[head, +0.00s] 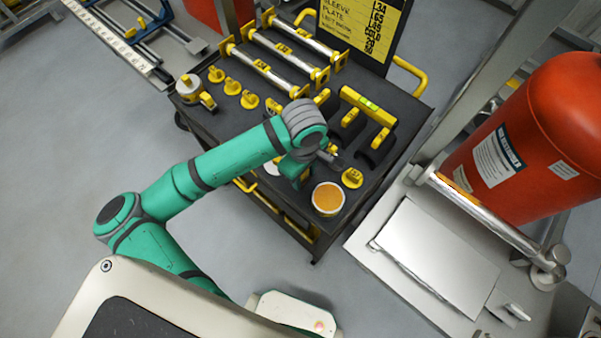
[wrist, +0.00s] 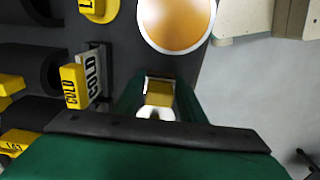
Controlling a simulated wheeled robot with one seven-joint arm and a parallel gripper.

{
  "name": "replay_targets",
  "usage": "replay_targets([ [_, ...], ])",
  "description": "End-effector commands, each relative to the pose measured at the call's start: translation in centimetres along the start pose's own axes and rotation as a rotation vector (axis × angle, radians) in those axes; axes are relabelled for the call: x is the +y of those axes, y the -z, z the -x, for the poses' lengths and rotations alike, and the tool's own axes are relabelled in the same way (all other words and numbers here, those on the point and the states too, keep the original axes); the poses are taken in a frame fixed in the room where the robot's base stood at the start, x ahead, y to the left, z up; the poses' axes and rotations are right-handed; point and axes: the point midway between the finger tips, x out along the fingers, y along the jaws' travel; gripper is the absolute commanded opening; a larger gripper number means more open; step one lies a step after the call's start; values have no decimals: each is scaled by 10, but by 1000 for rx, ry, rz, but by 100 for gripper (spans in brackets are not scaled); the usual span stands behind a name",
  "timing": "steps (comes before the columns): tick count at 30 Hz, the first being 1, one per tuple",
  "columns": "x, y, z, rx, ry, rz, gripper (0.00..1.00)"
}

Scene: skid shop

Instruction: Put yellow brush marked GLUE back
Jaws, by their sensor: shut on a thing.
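My gripper (wrist: 157,88) is shut on a small yellow piece with a white part, which I take to be the yellow brush (wrist: 158,98). No GLUE lettering is readable on it. In the head view my arm's wrist hides the brush and most of the fingers, low over the front of the black cart top (head: 228,128). A round pot with orange contents (head: 327,198) stands at the cart's front corner, just right of my gripper. In the wrist view the pot (wrist: 177,22) is just beyond the fingertips, apart from them.
A yellow block marked COLD (wrist: 75,86) stands left of my fingers in the wrist view. A round yellow piece (head: 352,177) is beside the pot. A yellow level (head: 368,105) and several yellow-ended rods (head: 265,68) lie farther back. A red tank (head: 535,140) stands at right.

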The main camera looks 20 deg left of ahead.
Motion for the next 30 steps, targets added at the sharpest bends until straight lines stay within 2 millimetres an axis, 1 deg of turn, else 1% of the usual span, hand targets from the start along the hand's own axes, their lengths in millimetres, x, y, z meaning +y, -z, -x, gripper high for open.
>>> replay_targets([
  [11, 2, -2, -5, 0, 0, -6, 6],
  [12, 2, -2, -5, 1, 0, -7, 39],
  [14, 2, -2, -5, 1, 0, -7, 53],
  [15, 2, -2, -5, 1, 0, -7, 56],
  [25, 2, -2, -2, 1, 0, -8, 56],
  [28, 1, 0, 7, 2, -2, -3, 56],
  [30, 1, 0, 17, 1, -1, -1, 56],
])
